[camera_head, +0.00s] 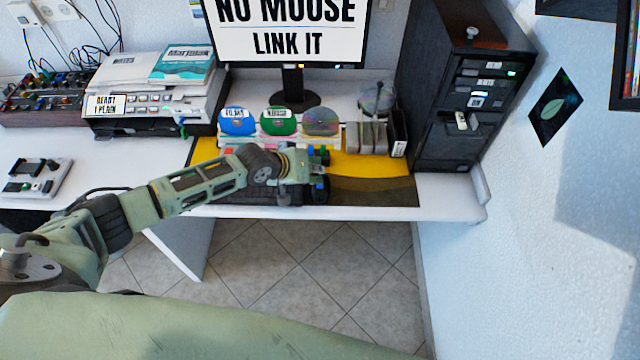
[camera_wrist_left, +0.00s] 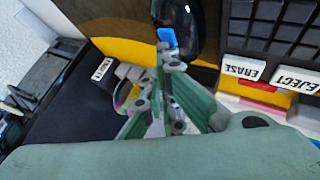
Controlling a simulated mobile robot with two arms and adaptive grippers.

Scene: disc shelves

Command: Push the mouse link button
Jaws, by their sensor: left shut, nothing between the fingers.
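A dark, rounded mouse (camera_wrist_left: 190,22) with a glowing blue button (camera_wrist_left: 167,38) lies on the desk mat in the left wrist view. In the head view the mouse (camera_head: 317,194) is partly hidden by my left gripper (camera_head: 315,163). That gripper also shows in the left wrist view (camera_wrist_left: 170,62), shut and empty. Its fingertips appear just beside the blue button; I cannot tell whether they touch it. The monitor (camera_head: 290,28) reads "NO MOUSE LINK IT". My right gripper is not in view.
A dark keyboard (camera_head: 235,192) lies left of the mouse under my arm. Blue, green and grey round discs (camera_head: 279,121) stand behind the mat (camera_head: 380,190). A black computer tower (camera_head: 452,95) stands at the right. The mat's right front part is clear.

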